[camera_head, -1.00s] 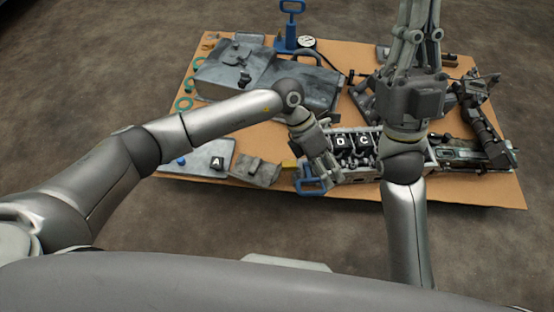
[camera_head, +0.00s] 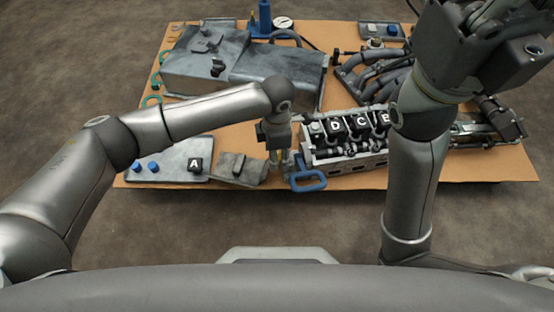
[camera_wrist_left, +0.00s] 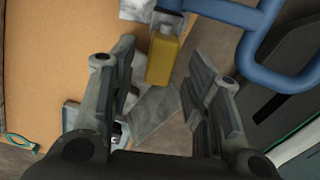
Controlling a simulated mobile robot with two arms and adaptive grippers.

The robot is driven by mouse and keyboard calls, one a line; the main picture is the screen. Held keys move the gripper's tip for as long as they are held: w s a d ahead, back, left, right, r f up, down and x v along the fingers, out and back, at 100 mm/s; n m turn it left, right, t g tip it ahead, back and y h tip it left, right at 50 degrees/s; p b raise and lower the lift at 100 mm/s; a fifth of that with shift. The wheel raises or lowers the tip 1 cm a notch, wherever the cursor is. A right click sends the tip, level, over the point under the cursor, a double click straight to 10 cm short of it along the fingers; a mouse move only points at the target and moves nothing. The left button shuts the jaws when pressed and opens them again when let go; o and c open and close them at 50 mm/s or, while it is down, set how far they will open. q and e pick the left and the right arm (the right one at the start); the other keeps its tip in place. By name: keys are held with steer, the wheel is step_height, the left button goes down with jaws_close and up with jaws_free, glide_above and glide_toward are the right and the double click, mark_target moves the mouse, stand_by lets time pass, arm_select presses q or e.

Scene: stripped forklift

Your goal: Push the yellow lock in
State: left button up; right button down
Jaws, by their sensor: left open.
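The yellow lock (camera_wrist_left: 163,60) is a small yellow block at the top middle of the left wrist view, beside a blue handle (camera_wrist_left: 262,45). In the head view, a bit of yellow (camera_head: 285,157) shows at my left gripper (camera_head: 279,168), mostly hidden by the fingers. The gripper points down, left of the engine block. In the left wrist view its fingers are open, with the lock in the gap between them; I cannot tell whether they touch it. My right gripper (camera_head: 500,45) is raised at the upper right, its fingers not clearly shown.
The engine block (camera_head: 345,160) with lettered black blocks stands just right of the left gripper, with the blue handle (camera_head: 308,183) at its front. A grey bracket (camera_head: 238,168) and a plate (camera_head: 165,160) lie to the left. A large grey tank (camera_head: 240,75) is behind.

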arm_select(q)
steer(key=shift+f+b, duration=0.35)
steer(key=shift+f, duration=0.85)
steer(key=shift+c, duration=0.4)
jaws_close()
